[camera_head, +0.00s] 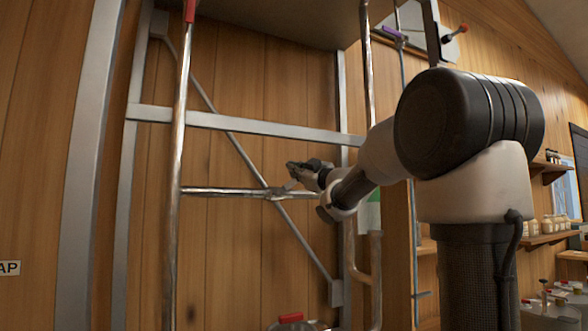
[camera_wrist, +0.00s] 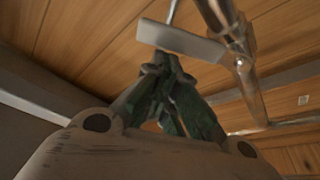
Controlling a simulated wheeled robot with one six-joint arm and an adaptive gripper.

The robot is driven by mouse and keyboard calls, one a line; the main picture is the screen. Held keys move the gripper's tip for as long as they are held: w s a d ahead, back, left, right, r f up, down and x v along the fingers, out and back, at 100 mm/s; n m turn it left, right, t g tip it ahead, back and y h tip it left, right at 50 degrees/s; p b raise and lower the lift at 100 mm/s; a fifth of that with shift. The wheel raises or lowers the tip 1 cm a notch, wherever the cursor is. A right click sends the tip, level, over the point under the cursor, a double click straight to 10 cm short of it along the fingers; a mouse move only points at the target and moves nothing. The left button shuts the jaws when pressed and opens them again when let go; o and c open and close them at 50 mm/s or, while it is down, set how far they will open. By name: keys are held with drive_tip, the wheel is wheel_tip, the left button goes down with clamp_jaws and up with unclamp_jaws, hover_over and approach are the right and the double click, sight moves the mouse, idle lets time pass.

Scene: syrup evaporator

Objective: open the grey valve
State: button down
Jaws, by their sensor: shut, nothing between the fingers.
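The grey valve's flat grey handle (camera_wrist: 182,41) shows in the wrist view, just beyond my fingertips, beside a metal pipe (camera_wrist: 236,50). It sits across the picture, close to the fingers; I cannot tell whether they touch it. My gripper (camera_wrist: 166,72) is shut and empty, its dark green fingers together. In the head view, my gripper (camera_head: 291,168) is just above the horizontal metal pipe (camera_head: 225,191), near the joint where the valve is. The valve is small there and partly hidden by the gripper.
A vertical pipe with a red handle (camera_head: 190,10) stands at the left. A purple handle (camera_head: 393,33) is at the upper right. Grey frame bars (camera_head: 245,124) cross the wooden wall behind. A red-topped item (camera_head: 290,317) is at the bottom. Shelves with jars (camera_head: 545,226) are at the right.

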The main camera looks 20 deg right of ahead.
drive_tip(key=shift+d+f+m+h, duration=0.3)
drive_tip(key=shift+d+m+h, duration=0.1)
drive_tip(key=shift+m, duration=0.3)
drive_tip(key=shift+w+d+f+m+t+h, duration=0.15)
drive_tip(key=shift+d+f+m+h, duration=0.25)
drive_tip(key=shift+m, duration=0.75)
drive_tip(key=shift+s+d+f+m+t+h, duration=0.1)
drive_tip(key=shift+d+f+m+t+h, duration=0.35)
drive_tip(key=shift+m, duration=0.75)
drive_tip(key=shift+w+d+f+m+h, duration=0.1)
drive_tip(key=shift+d+f+m+h, duration=0.15)
drive_tip(key=shift+f+m+h, duration=0.6)
drive_tip(key=shift+r+m+y, duration=0.25)
drive_tip(key=shift+m+y, duration=0.05)
drive_tip(key=shift+m, duration=0.1)
